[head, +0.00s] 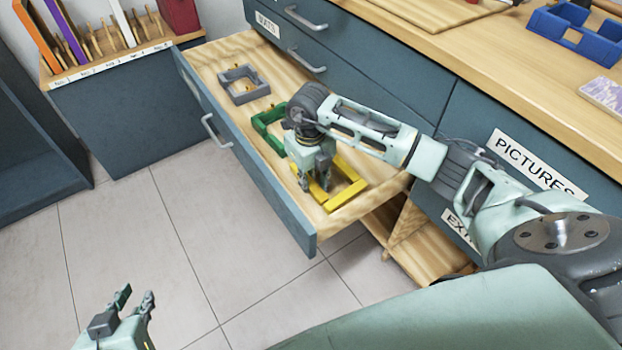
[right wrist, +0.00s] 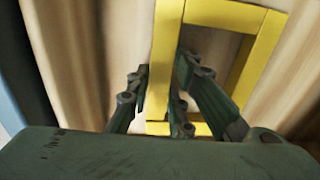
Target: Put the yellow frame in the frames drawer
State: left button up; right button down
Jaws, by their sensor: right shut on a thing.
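The yellow frame (head: 349,191) is inside the open wooden drawer (head: 222,62), at the end nearest me. My right gripper (head: 318,190) reaches down into the drawer and is shut on one side of the yellow frame. In the right wrist view the fingers (right wrist: 180,95) straddle a bar of the yellow frame (right wrist: 250,65). The frame looks flat at the drawer floor; I cannot tell whether it touches. My left gripper (head: 135,297) is over the floor at the lower left, its fingers apart and empty.
A green frame (head: 265,121) and a grey frame (head: 243,86) lie further along the same drawer. A closed drawer labelled PICTURES (head: 530,160) is at right. A blue tray (head: 577,35) stands on the worktop. Tiled floor (head: 130,240) is clear.

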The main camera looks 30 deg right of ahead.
jog(key=c, duration=1.5)
grip_release()
